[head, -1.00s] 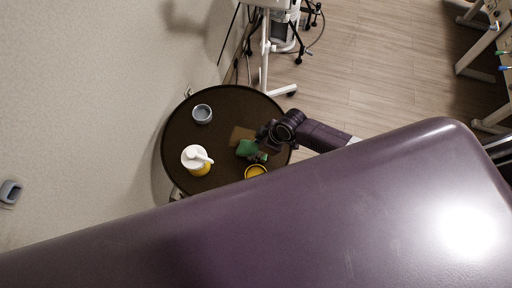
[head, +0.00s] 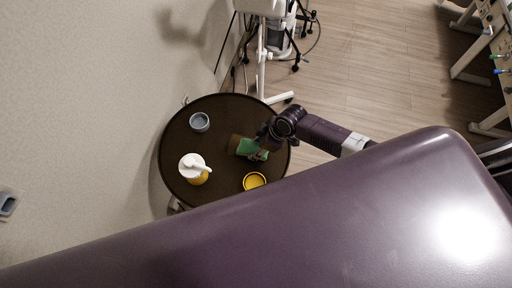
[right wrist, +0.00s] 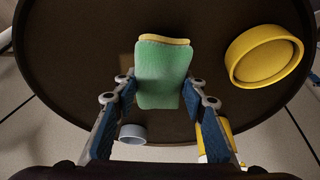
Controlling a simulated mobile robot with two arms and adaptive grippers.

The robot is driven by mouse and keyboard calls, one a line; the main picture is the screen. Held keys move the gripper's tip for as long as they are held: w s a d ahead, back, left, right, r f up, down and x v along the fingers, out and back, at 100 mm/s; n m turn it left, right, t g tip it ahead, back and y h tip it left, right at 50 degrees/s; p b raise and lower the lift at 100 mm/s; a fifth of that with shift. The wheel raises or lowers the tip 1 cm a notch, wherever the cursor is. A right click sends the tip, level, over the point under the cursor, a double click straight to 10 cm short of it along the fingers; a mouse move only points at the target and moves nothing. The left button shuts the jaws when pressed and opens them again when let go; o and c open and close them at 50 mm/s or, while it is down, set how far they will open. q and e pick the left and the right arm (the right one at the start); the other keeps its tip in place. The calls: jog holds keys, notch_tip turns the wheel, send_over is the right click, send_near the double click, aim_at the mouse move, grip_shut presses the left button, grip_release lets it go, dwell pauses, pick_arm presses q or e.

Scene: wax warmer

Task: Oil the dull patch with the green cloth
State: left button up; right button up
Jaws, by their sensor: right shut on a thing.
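The green cloth (head: 250,148) is at the right part of the round dark table; it also shows in the right wrist view (right wrist: 163,75) with a yellow strip along its far edge. My right gripper (right wrist: 160,88) is shut on the cloth, one blue-padded finger on each side; in the head view it is at the table's right side (head: 264,143). The dull patch (head: 235,142) is a brownish area on the table, partly hidden by the cloth. Whether the cloth touches the surface is hard to tell. My left gripper is out of view.
A yellow dish (head: 254,181) stands near the cloth on the round table (head: 215,145). A white-topped pump bottle with a yellow body (head: 194,168) stands at the left, and a grey-blue bowl (head: 200,122) at the back. A white stand (head: 262,60) is beyond the table.

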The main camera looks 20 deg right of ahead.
jog(key=shift+r+p, duration=2.65)
jog(key=shift+r, duration=0.45)
jog(key=shift+f, duration=0.1)
